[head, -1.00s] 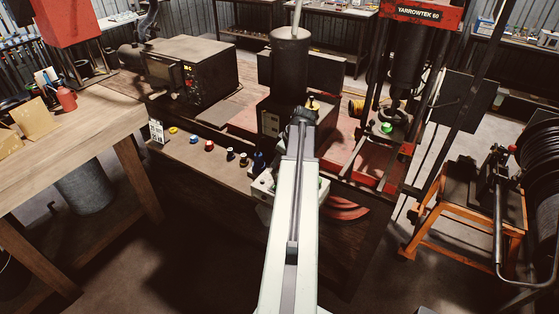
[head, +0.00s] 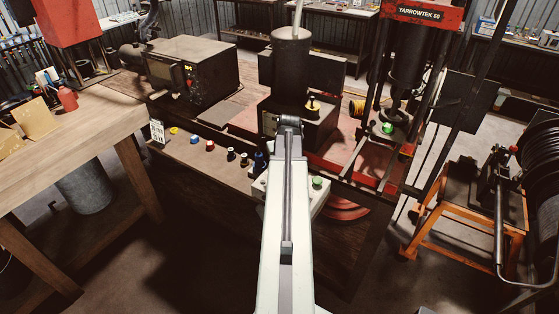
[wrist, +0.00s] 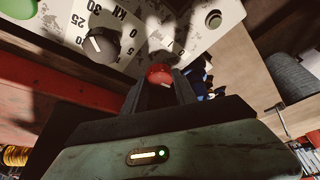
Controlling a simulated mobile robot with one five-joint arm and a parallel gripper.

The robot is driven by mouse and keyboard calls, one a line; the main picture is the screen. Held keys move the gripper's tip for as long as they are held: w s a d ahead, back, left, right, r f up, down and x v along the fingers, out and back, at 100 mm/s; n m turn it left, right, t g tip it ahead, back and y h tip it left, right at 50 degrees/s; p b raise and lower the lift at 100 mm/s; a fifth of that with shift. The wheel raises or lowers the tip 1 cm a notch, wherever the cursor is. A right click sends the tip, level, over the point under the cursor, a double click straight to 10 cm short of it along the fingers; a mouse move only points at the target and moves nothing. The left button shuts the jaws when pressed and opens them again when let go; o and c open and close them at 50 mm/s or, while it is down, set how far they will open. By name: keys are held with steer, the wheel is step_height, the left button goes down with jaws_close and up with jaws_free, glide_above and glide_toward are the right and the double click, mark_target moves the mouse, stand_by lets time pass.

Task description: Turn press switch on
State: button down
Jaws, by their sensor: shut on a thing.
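In the wrist view, a red knob (wrist: 160,74) with a pale mark sits at the tips of my gripper (wrist: 161,85), whose dark fingers are closed around it. The knob is by the worn white control panel (wrist: 205,25). A larger dark grey knob (wrist: 101,45) with a pale pointer stands on the panel, with printed numbers and "KN" beside it. In the head view, the white control box (head: 321,197) shows on both sides of my arm, with a green button (head: 317,182) on its right. My arm hides the gripper and the red knob there.
The press frame (head: 418,12), with a red top, stands at the right behind the box. Several small coloured fittings (head: 209,146) line the bench edge at left. A wooden table (head: 90,130) is at far left, and an orange stand (head: 440,222) at right.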

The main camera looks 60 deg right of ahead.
steer(key=m+g, duration=0.1)
steer(key=m, duration=0.1)
steer(key=m+h, duration=0.1)
steer(key=m, duration=0.2)
steer(key=shift+w+a+m+g, duration=0.1)
steer(key=shift+w+m+g, duration=0.05)
steer(key=shift+m+g, duration=0.2)
steer(key=m+g, duration=0.1)
steer(key=m, duration=0.1)
steer(key=m+g, duration=0.1)
steer(key=m, duration=0.1)
steer(key=shift+w+m+h, duration=0.1)
steer(key=shift+m+h, duration=0.15)
steer(key=shift+h, duration=0.05)
steer(key=c, duration=1)
jaws_free()
steer(key=p+v, duration=0.7)
steer(key=shift+a+r, duration=0.2)
steer(key=shift+r, duration=0.1)
